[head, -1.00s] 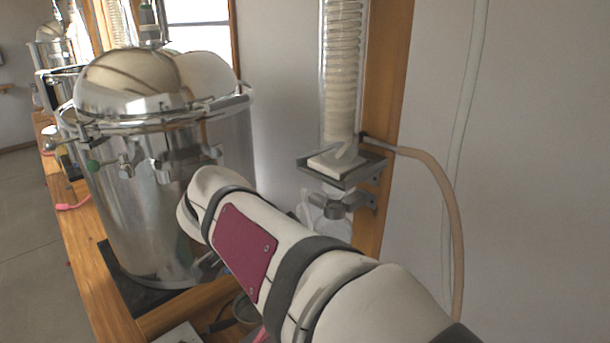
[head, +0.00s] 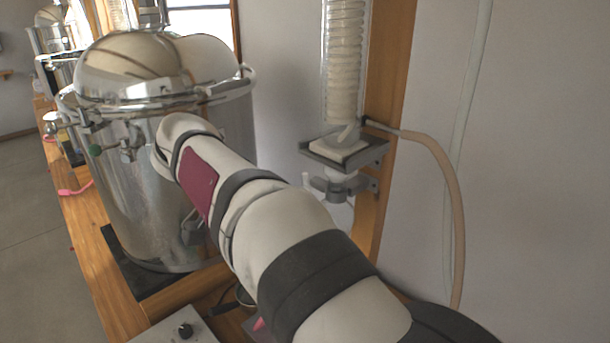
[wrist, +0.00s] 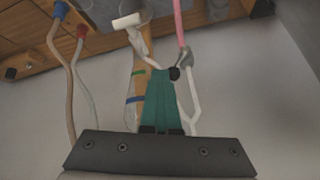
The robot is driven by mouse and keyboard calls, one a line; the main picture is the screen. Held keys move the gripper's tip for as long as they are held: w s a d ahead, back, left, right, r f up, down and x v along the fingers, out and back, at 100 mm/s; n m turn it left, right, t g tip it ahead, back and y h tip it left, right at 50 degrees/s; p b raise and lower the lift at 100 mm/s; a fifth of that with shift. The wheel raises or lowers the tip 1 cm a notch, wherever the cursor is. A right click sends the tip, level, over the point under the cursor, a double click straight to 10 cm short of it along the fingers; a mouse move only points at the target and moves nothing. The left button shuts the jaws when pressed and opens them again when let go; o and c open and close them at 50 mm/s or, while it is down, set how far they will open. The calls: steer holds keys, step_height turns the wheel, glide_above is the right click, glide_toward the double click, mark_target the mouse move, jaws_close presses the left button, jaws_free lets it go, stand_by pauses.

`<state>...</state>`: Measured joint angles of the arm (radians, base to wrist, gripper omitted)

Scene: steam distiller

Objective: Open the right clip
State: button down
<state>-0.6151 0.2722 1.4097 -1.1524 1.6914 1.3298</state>
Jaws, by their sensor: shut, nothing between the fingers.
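The steel distiller vessel (head: 125,210) stands on the bench at the left in the head view, its domed lid (head: 125,65) on top. My arm covers the right part of the vessel's front, so a right clip cannot be made out there. My gripper is hidden behind the arm in the head view. In the wrist view my gripper (wrist: 161,75) shows as teal fingers close together and shut, with no clip seen between them.
A glass coil column (head: 345,70) sits on a wall bracket (head: 345,150) right of the vessel, with a tan hose (head: 445,180). A control box (head: 180,330) is at the bottom. The wrist view shows hoses (wrist: 68,80), a pink tube (wrist: 179,20) and white tubing (wrist: 195,105).

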steer(key=w+a, duration=0.4)
steer(key=shift+w+a+r, duration=0.3)
steer(key=shift+w+a, duration=0.05)
stand_by(0.5)
steer(key=shift+r, duration=0.85)
steer(key=v, duration=0.7)
steer(key=shift+r, duration=0.15)
steer(key=shift+s, duration=0.15)
